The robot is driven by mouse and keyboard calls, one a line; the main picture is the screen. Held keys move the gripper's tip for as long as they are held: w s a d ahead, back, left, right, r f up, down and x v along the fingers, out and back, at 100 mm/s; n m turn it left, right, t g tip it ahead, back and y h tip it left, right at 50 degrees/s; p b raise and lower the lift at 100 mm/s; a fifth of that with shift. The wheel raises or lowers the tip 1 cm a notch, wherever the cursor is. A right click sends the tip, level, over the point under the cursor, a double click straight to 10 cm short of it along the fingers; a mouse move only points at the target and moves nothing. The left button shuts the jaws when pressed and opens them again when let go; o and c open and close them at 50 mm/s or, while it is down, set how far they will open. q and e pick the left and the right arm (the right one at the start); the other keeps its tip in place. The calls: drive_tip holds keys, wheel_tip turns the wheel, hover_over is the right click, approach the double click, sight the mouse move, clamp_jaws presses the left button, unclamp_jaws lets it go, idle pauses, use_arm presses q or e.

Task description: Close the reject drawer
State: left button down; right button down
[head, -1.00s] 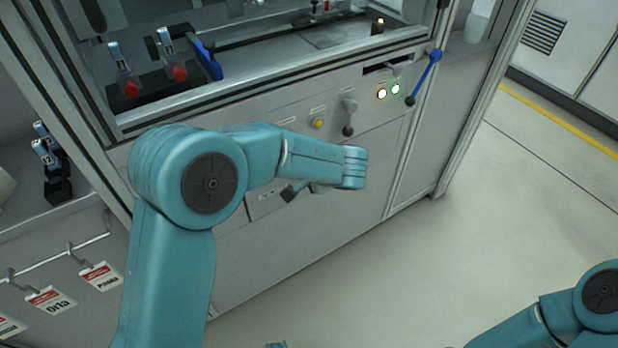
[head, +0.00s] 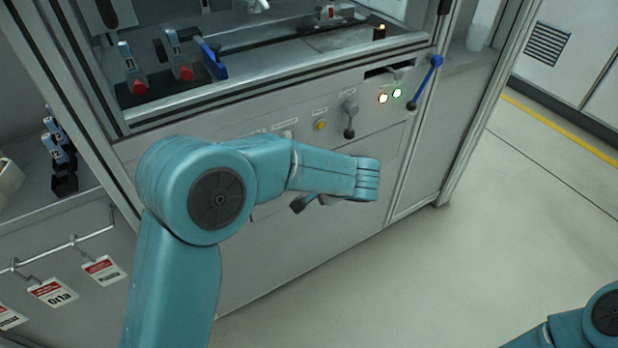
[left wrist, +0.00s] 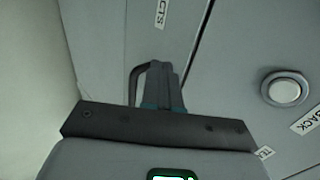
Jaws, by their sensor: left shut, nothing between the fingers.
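The drawer front (left wrist: 162,45) is a grey panel between two seams in the left wrist view, with a partly visible label ending in "CTS" (left wrist: 161,13). A dark curved handle (left wrist: 134,78) shows on it, partly covered by my fingers. My left gripper (left wrist: 164,72) is shut and empty, its fingertips over the panel right beside the handle; I cannot tell whether they touch. In the head view my left arm crosses the lower cabinet front and hides most of the drawer area. How far the drawer stands out cannot be told. My right gripper is out of view.
A white round button (left wrist: 285,89) shows in the wrist view. Tags (head: 53,291) hang at the left. Open floor (head: 490,250) lies right.

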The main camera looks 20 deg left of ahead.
use_arm(q)
drive_tip(key=p+v, duration=0.2)
drive_tip(key=v, duration=0.8)
drive_tip(key=shift+d, duration=0.2)
drive_tip(key=s+d+f+g+h, duration=0.1)
drive_tip(key=s+f+g+h, duration=0.2)
drive_tip(key=s+f, duration=0.5)
drive_tip(key=s+d+f+g+h, duration=0.1)
drive_tip(key=s+f+g+h, duration=0.2)
drive_tip(key=f, duration=1)
drive_tip(key=s+f+n+h, duration=0.5)
drive_tip(key=s+f+n, duration=0.55)
drive_tip(key=s, duration=0.35)
wheel_tip(320, 180, up, 21)
drive_tip(key=p, duration=2.2)
drive_tip(key=shift+w+r+m+t, duration=0.2)
drive_tip(key=shift+w+m+t, duration=0.1)
drive_tip(key=shift+m, duration=0.15)
drive_tip(key=shift+a, duration=0.1)
